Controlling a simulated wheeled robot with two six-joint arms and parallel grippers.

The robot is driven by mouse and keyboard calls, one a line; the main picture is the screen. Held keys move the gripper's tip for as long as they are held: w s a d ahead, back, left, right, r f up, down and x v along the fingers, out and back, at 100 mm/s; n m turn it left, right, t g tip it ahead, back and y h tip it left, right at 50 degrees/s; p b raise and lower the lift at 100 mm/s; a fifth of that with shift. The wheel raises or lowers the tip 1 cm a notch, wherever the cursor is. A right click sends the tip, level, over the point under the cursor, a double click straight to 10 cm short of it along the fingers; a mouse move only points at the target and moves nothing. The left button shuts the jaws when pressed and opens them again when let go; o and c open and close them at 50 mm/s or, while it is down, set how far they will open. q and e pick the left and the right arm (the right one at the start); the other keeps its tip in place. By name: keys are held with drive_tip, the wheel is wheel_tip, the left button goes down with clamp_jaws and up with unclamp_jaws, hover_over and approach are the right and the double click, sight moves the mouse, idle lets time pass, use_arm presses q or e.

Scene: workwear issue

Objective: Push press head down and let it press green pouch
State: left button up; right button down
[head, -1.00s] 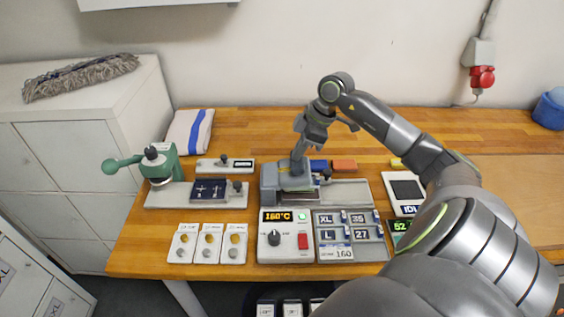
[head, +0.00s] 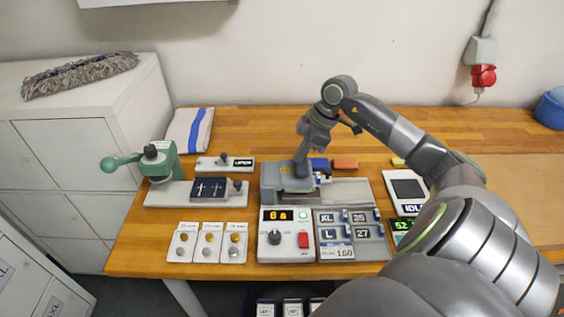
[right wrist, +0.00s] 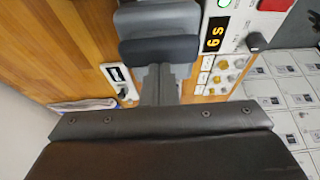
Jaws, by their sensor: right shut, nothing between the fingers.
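The grey press (head: 272,181) stands mid-table, with its head low over its base. My right gripper (head: 301,171) is shut and empty, its fingertips at the top of the press head. In the right wrist view the fingers (right wrist: 159,85) reach to the dark grey press head (right wrist: 158,49) and appear to touch it. The control box (head: 284,249) in front of the press shows "6 s" in orange, with a small green light. I see no green pouch; anything under the head is hidden. My left gripper is out of view.
A green hand press (head: 160,163) with a ball-ended lever stands left. Token cards (head: 208,243) lie in front, beside a label tray (head: 350,236) and a scale (head: 407,189). A striped cloth (head: 188,130) lies at the back left. The back right of the table is mostly clear.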

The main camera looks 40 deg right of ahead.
drive_tip(key=shift+r, duration=0.1)
wheel_tip(320, 180, up, 13)
drive_tip(key=p, duration=1)
idle(0.6)
drive_tip(key=shift+s, duration=0.1)
idle(0.4)
